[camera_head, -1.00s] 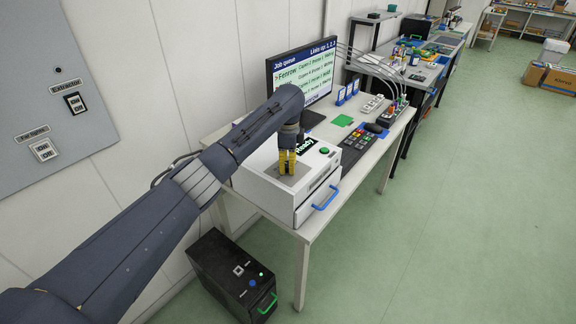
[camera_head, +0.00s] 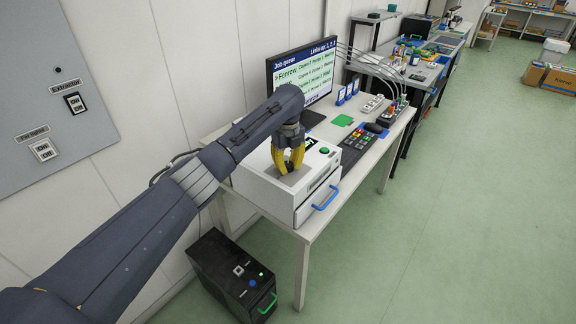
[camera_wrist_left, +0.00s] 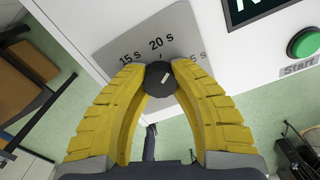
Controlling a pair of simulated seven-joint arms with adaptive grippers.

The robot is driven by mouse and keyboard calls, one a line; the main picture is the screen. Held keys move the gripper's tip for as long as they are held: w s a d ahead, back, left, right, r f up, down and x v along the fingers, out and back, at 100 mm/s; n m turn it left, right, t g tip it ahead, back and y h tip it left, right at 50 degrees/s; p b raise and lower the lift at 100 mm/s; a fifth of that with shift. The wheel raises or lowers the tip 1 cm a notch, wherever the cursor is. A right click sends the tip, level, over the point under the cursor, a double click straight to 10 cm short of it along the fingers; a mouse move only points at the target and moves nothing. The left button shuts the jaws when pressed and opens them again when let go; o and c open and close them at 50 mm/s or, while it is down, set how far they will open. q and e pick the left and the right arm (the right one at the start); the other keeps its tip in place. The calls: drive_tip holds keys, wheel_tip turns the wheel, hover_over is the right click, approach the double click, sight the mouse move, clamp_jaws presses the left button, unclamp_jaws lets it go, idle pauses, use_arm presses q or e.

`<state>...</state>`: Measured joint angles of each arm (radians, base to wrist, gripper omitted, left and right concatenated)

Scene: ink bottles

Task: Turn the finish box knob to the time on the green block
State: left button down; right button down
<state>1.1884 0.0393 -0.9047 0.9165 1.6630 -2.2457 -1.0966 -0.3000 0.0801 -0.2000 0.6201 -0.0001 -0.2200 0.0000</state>
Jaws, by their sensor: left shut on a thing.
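The finish box (camera_head: 262,184) is a white box on the near end of the table. Its knob (camera_wrist_left: 157,80) is black and round with a short white mark slanting to the upper right. The grey dial plate (camera_wrist_left: 120,45) reads "15 s" and "20 s", with a third label partly hidden by a finger. My left gripper (camera_head: 290,169) has yellow fingers, shut on the knob from both sides. A flat green piece (camera_head: 342,120), perhaps the green block, lies on the table; no time is readable on it. My right gripper is not in view.
A green Start button (camera_wrist_left: 304,42) and a dark display sit beside the dial. A monitor (camera_head: 302,75) with a job list stands behind. A keypad (camera_head: 355,150) lies right of the box. A blue-handled drawer (camera_head: 318,207) fronts the box; a black unit (camera_head: 235,275) stands on the floor.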

sight(288, 164)
use_arm(q)
drive_tip(key=m, duration=0.6)
drive_tip(key=shift+d+f+m, duration=0.1)
drive_tip(key=shift+m, duration=0.3)
drive_tip(key=shift+s, duration=0.1)
idle(0.3)
drive_tip(key=c, duration=1)
unclamp_jaws()
drive_tip(key=shift+o, duration=0.2)
wheel_tip(288, 164, up, 12)
